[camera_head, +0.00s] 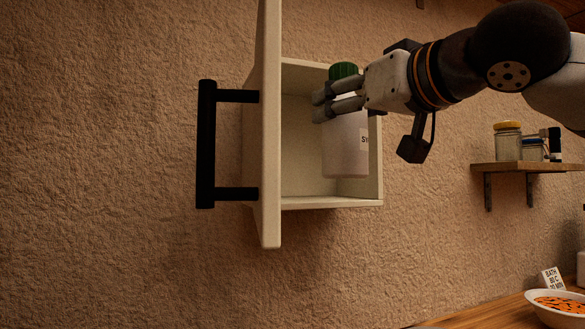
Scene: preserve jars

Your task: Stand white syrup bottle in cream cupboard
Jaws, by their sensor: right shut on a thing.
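The white syrup bottle (344,152) has a green cap (343,70) and a label partly in view at its right side. It is upright, at the opening of the cream cupboard (330,203). My right gripper (326,105) is shut on the bottle's upper part, below the cap. The cupboard hangs on the wall, with its door (268,120) standing open at the left and a black handle (206,145) on it. I cannot tell whether the bottle's base touches the cupboard floor. My left gripper is not in view.
A wooden wall shelf (530,167) at the right holds a yellow-lidded jar (508,142) and other small containers. Below right, a white bowl (560,308) of orange pieces and a small sign (551,281) stand on a wooden counter (480,318). The wall left of the door is bare.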

